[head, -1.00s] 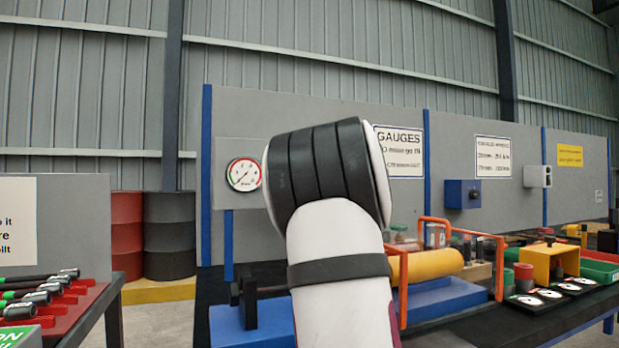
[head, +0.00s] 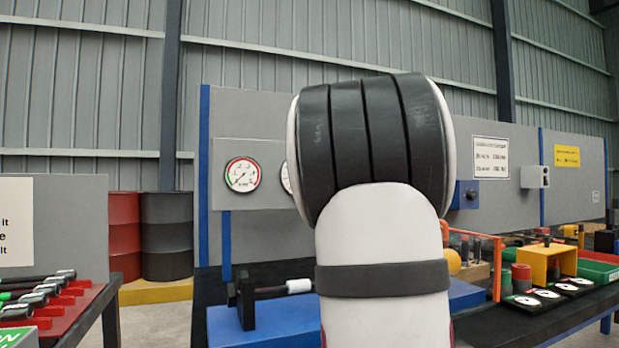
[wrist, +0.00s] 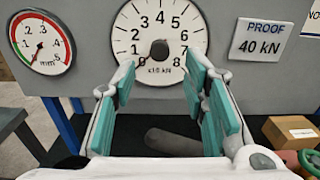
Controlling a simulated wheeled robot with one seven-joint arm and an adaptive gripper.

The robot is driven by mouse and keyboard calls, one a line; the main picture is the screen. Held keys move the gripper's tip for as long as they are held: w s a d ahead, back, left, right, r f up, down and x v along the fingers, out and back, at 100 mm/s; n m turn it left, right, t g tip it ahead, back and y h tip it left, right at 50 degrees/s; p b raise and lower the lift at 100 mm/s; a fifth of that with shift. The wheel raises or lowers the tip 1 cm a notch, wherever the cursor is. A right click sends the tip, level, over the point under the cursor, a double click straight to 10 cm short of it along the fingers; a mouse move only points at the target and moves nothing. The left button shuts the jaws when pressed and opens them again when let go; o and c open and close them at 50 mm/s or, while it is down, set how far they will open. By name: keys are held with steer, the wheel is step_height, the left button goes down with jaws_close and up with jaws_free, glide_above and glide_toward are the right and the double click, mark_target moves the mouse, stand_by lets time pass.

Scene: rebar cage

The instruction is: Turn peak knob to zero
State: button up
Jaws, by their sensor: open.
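The peak knob (wrist: 159,49) is a small dark round knob at the centre of a large white dial (wrist: 144,24) marked in x10 kN, seen in the wrist view. The knob shows between and just above the fingertips, with nothing held. In the head view my arm hides the gripper, the knob and most of the large dial; only the dial's left edge (head: 285,178) shows.
A "PROOF 40 kN" sign (wrist: 262,40) is at right. Below are a dark cylinder (wrist: 173,143), a cardboard box (wrist: 291,131) and a blue base (head: 230,326).

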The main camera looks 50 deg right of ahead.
steer(key=v, duration=0.6)
stand_by(0.6)
